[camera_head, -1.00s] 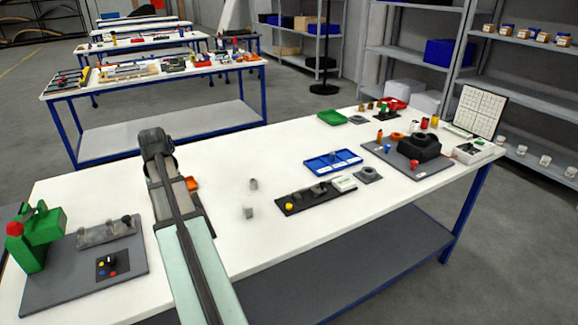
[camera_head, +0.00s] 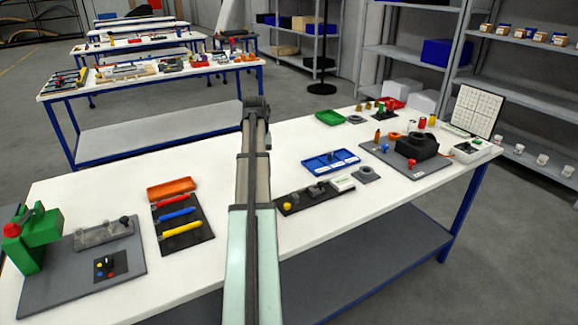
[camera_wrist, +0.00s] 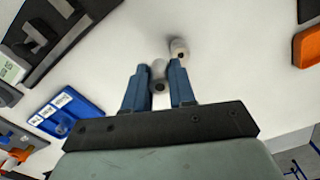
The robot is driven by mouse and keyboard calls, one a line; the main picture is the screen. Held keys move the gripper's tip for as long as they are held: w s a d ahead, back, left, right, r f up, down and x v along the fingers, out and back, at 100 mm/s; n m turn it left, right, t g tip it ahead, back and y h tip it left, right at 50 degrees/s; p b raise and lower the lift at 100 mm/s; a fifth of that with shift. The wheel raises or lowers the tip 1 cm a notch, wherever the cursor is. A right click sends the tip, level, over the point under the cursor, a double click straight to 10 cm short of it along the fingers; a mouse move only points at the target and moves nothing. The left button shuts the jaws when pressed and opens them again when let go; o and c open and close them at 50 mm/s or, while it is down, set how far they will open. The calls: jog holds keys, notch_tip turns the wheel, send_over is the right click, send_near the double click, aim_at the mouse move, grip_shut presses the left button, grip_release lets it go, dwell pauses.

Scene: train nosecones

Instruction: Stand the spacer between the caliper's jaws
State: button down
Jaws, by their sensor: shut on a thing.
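My gripper (camera_wrist: 159,72) is shut on a grey cylinder with a dark hole in its end, which looks like the spacer (camera_wrist: 158,76). A second pale cylinder (camera_wrist: 179,48) with a hole stands on the white table just beyond the right fingertip. I cannot tell whether it touches the finger. What looks like the caliper (camera_wrist: 40,36), with dark jaws on a black base, is at the upper left of the wrist view. Its base (camera_head: 290,209) also shows right of my arm in the head view. My arm hides both cylinders and the gripper there.
A blue divided tray (camera_wrist: 45,121) lies left of the gripper. An orange tray (camera_head: 171,188) and a black board with coloured tools (camera_head: 182,222) lie left of my arm.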

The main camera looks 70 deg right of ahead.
jog(key=d+r+n, duration=0.2)
jog(key=d, duration=0.7)
jog(key=shift+n, duration=0.6)
jog(key=shift+w+a+f, duration=0.1)
jog(key=shift+w+f, duration=0.1)
jog(key=shift+f, duration=2.4)
jog(key=shift+w+a+f, duration=0.1)
jog(key=shift+w+f, duration=0.05)
jog(key=shift+f, duration=2.4)
jog(key=shift+f, duration=0.1)
jog(key=c, duration=0.9)
grip_release()
jog(key=shift+c, duration=0.2)
